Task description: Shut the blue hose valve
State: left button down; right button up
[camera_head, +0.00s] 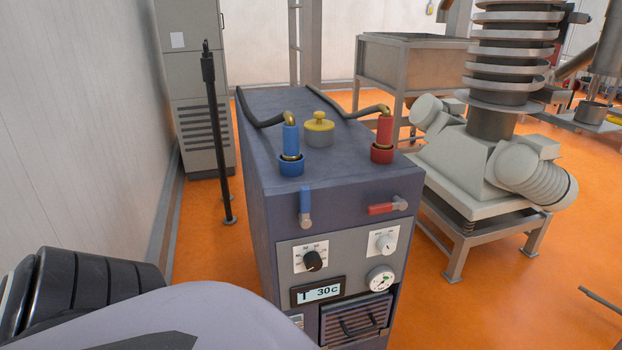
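The blue hose valve's handle (305,201) is on the upper front face of the grey machine (340,190). It stands upright, pointing up from its metal pivot at the lower end. Above it, on the machine's top, a blue hose connector (290,142) sits over a blue socket (290,167) with a black hose running back from it. The red valve handle (383,209) to the right lies roughly horizontal, its pivot at the right end. Neither gripper shows; only parts of my own body fill the lower left.
A black pole (217,140) and cabinet (193,80) stand left. A ribbed-column machine (495,150) stands right. Orange floor lies between.

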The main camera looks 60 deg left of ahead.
aim_at(305, 220)
jog(key=u, duration=1.75)
